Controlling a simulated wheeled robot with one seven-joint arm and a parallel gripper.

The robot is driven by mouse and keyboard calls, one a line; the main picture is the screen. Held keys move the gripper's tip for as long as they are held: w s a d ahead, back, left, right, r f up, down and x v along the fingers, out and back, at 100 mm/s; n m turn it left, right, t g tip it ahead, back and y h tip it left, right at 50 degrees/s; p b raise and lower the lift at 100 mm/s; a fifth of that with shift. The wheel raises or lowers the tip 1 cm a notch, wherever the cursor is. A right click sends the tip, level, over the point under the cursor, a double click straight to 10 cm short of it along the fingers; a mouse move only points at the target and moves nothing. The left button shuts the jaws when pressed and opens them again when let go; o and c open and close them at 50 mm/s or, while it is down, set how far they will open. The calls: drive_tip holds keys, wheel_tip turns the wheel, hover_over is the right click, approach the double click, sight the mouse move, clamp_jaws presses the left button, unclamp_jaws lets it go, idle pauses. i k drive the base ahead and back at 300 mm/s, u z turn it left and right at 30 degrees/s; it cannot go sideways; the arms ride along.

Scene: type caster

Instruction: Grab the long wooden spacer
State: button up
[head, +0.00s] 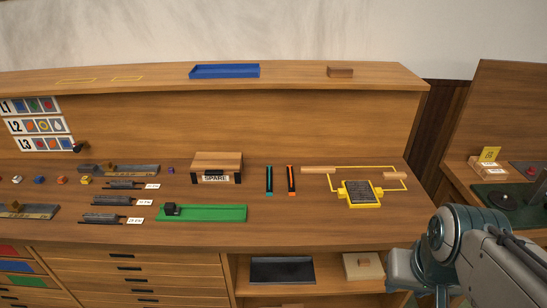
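A light wooden bar (318,170), which looks like the long wooden spacer, lies on the workbench at the upper left of a yellow outline. A shorter light wooden piece (390,175) lies at the right side of that outline. Nothing covers the long bar. My arm comes in at the lower right, in front of the bench's right end, well apart from the bar. My gripper's fingers do not show.
A yellow-framed dark plate (361,193) sits just below the bar. Orange (291,180) and teal (269,180) strips lie to its left, then the wooden SPARE box (217,168) and a green tray (215,213). A raised shelf holds a blue tray (225,71) and wooden block (340,72).

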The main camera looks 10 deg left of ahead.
sight(303, 169)
drive_tip(key=u, duration=0.45)
drive_tip(key=i, duration=0.9)
